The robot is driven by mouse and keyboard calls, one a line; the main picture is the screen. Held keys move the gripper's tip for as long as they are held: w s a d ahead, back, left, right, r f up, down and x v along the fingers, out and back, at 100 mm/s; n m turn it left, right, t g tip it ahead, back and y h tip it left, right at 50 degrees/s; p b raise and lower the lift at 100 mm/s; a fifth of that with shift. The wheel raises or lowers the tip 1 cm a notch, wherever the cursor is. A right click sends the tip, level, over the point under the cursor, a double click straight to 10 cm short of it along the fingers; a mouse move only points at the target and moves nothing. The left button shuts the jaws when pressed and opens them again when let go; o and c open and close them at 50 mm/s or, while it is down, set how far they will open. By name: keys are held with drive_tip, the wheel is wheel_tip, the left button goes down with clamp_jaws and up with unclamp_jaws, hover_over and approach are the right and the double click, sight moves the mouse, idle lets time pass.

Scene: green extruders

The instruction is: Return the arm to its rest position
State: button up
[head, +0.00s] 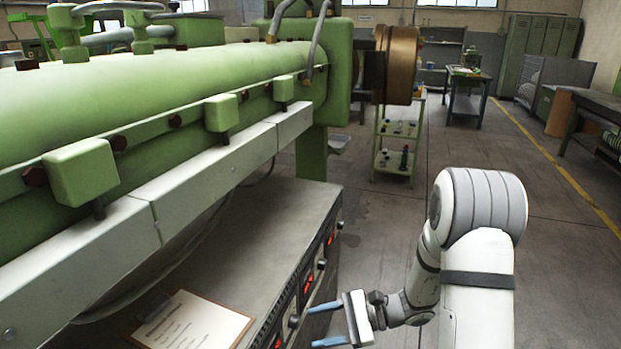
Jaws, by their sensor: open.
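My arm (478,240) rises at the lower right of the head view, bent at a large white joint with the forearm hanging down. My gripper (318,325) is at the bottom middle, pointing left. Its two blue fingers are apart with nothing between them. In the picture the fingertips overlap the right end of the grey control cabinet's front; I cannot tell whether they touch it.
A green extruder (150,100) fills the left, above a grey control cabinet (270,215) with red displays. A clipboard (190,322) lies on the cabinet. A green shelf cart (396,145) stands behind. The floor right of the arm is clear, with a yellow line.

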drive_tip(key=s+d+r+n+g+h+p, duration=0.25)
drive_tip(key=s+r+n+h+p, duration=0.4)
drive_tip(key=s+r, duration=0.55)
drive_tip(key=s+d+r+n+t+h+p, duration=0.4)
drive_tip(key=d+r+h, duration=0.4)
drive_tip(key=r, duration=0.6)
drive_tip(key=d+n+t+p, duration=0.1)
drive_tip(key=n+p, duration=0.1)
drive_tip(key=shift+d+r+n+t+h, duration=0.2)
drive_tip(key=shift+d+n+t+h, duration=0.15)
drive_tip(key=shift+d, duration=0.05)
